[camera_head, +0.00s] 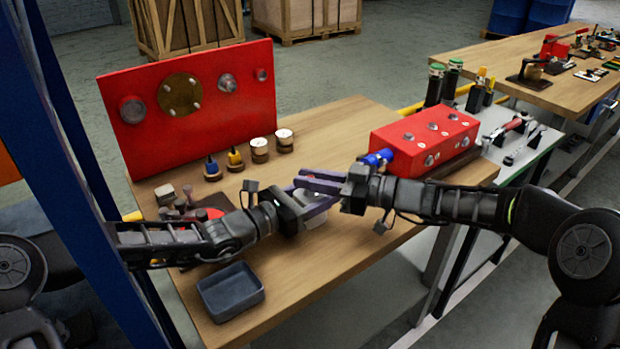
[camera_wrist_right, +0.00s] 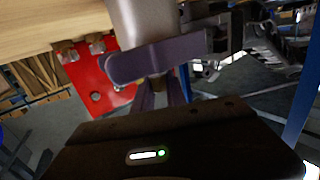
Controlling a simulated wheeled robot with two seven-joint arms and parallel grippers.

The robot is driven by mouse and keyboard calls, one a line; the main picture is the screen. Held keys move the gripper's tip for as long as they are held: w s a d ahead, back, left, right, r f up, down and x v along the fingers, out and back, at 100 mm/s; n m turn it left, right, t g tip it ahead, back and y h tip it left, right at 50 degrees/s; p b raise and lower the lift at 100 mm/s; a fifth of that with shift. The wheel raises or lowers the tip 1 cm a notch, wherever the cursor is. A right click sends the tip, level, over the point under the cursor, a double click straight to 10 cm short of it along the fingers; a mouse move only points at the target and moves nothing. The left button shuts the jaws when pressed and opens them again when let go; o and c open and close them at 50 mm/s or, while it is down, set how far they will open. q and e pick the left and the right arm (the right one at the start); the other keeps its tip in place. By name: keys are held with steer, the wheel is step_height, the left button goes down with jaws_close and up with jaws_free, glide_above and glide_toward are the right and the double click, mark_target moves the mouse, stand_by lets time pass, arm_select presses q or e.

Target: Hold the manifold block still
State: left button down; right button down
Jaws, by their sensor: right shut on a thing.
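A red block with several round grey ports (camera_head: 428,138), which looks like the manifold block, sits at the right end of the wooden bench. A blue fitting (camera_head: 378,158) is at its left end. My right gripper (camera_head: 318,182) is left of this block, above the bench, pointing left. It is shut on a pale grey part (camera_head: 317,220), mostly hidden; a pale rounded part (camera_wrist_right: 145,20) shows behind a purple finger in the right wrist view. My left gripper (camera_head: 318,205) meets it from the left; the overlapping purple fingers hide whether its jaws are closed.
An upright red panel with round fittings (camera_head: 205,92) stands at the back left. Small capped pieces (camera_head: 258,148) stand before it. An empty dark tray (camera_head: 230,290) lies at the front left edge. Dark cylinders (camera_head: 435,85) stand behind the block. The bench's front middle is clear.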

steer(key=c, duration=1.5)
jaws_free()
steer(key=m+t+h, duration=0.2)
steer(key=t, duration=0.1)
steer(key=m+t+h, duration=0.2)
steer(key=m+t, duration=0.1)
steer(key=shift+s+a+t, duration=0.15)
steer(key=shift+t, duration=0.15)
steer(key=shift+m+t+h, duration=0.4)
steer(key=shift+m+h, duration=0.1)
steer(key=shift+h, duration=0.1)
steer(key=shift+d, duration=0.2)
